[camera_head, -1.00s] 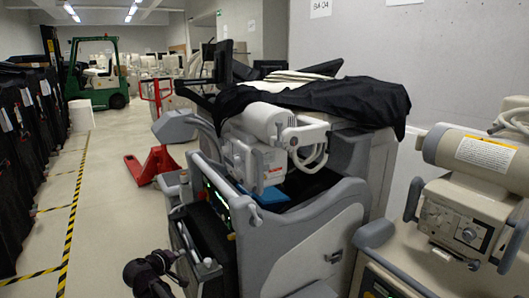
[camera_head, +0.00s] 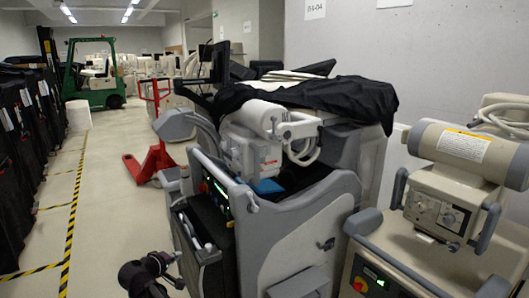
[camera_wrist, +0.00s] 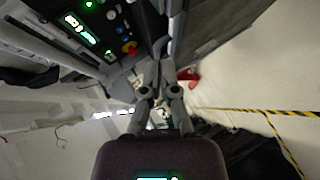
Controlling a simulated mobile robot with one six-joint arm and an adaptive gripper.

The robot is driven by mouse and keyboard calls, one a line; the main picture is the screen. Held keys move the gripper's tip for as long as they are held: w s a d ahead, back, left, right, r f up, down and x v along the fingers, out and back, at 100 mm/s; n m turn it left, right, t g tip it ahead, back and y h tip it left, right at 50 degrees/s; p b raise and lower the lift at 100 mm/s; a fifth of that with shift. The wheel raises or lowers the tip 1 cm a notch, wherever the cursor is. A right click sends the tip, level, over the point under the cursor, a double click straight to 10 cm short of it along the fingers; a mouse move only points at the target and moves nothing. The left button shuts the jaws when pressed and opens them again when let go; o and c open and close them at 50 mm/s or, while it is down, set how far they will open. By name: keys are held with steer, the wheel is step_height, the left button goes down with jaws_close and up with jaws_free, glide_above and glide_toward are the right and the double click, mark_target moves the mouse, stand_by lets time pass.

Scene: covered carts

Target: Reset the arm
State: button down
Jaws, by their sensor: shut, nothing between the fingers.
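My gripper (camera_wrist: 160,62) is in the wrist view, its two dark fingers drawn together at the tips with nothing between them. It points toward the side of a grey covered cart, whose panel with lit green displays (camera_wrist: 85,28) is at the upper left. In the head view, part of my dark arm (camera_head: 146,272) shows at the bottom, in front of the cart (camera_head: 285,235). I cannot tell from these views whether the gripper touches the cart.
A beige machine (camera_head: 440,200) stands at the right, close to the grey cart. A black cover (camera_head: 330,98) lies over the cart's top. A red pallet jack (camera_head: 152,160) and green forklift (camera_head: 95,75) stand behind. The aisle floor (camera_head: 110,210) at left is clear.

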steer(key=d+f+m+g, duration=0.3)
steer(key=d, duration=1)
steer(key=d+f+m+g, duration=0.2)
steer(key=d+f+g, duration=0.2)
steer(key=d, duration=0.9)
steer(key=s+d+f+m+g+y, duration=0.2)
steer(key=s+d+m+g, duration=0.1)
steer(key=s+d, duration=0.5)
steer(key=s+d+f+m+g+y, duration=0.2)
steer(key=s+d, duration=0.4)
steer(key=d, duration=0.5)
step_height(320, 180, up, 19)
steer(key=p, duration=1.9)
steer(key=shift+s+r+m, duration=0.2)
steer(key=shift+s+m, duration=0.1)
steer(key=shift+s, duration=0.1)
